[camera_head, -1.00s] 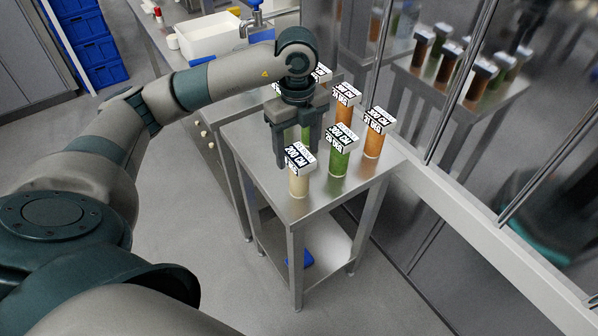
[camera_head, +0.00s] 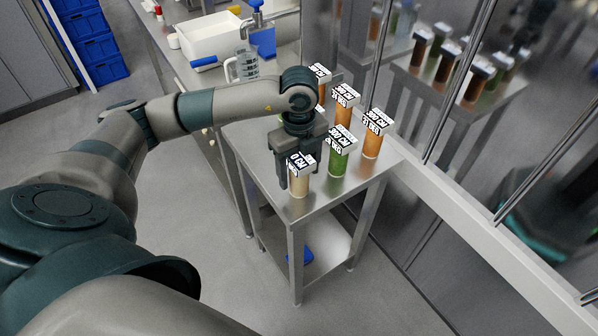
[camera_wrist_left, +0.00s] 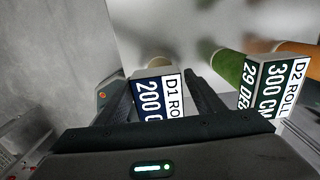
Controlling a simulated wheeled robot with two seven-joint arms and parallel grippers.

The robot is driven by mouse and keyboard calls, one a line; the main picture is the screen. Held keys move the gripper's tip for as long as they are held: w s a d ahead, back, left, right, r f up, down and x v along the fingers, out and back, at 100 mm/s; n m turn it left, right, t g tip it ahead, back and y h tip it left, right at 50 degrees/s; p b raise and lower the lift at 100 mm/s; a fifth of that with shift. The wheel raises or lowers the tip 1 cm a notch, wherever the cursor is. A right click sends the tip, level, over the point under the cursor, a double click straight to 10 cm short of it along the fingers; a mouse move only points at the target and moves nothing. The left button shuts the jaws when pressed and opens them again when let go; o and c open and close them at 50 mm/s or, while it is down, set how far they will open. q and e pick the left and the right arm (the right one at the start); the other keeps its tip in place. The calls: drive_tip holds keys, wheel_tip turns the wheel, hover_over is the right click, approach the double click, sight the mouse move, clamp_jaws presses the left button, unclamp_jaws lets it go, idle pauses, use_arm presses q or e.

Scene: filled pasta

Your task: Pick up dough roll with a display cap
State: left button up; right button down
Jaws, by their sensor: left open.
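Several dough rolls with labelled display caps stand upright on a steel table. The pale roll (camera_head: 299,185) with a cap reading "200 C" is at the front left corner; its cap (camera_wrist_left: 158,95) reads "D1 RO" in the left wrist view. My left gripper (camera_head: 291,170) is open and low at this cap, with a finger on either side of it in the left wrist view (camera_wrist_left: 165,100). It hides part of the cap in the head view. I cannot tell whether the fingers touch it. My right gripper is not in view.
A green roll (camera_head: 338,164) stands close to the right of the pale one, with orange rolls (camera_head: 373,145) behind and beside it. A glossy wall along the right reflects the rolls. A counter behind holds a white tub (camera_head: 208,38) and a clear jug (camera_head: 243,67).

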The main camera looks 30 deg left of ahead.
use_arm(q)
drive_tip(key=shift+f, duration=0.15)
drive_tip(key=shift+c, duration=0.3)
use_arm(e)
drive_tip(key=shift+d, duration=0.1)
use_arm(q)
drive_tip(key=c, duration=1.3)
drive_tip(key=shift+o, duration=0.2)
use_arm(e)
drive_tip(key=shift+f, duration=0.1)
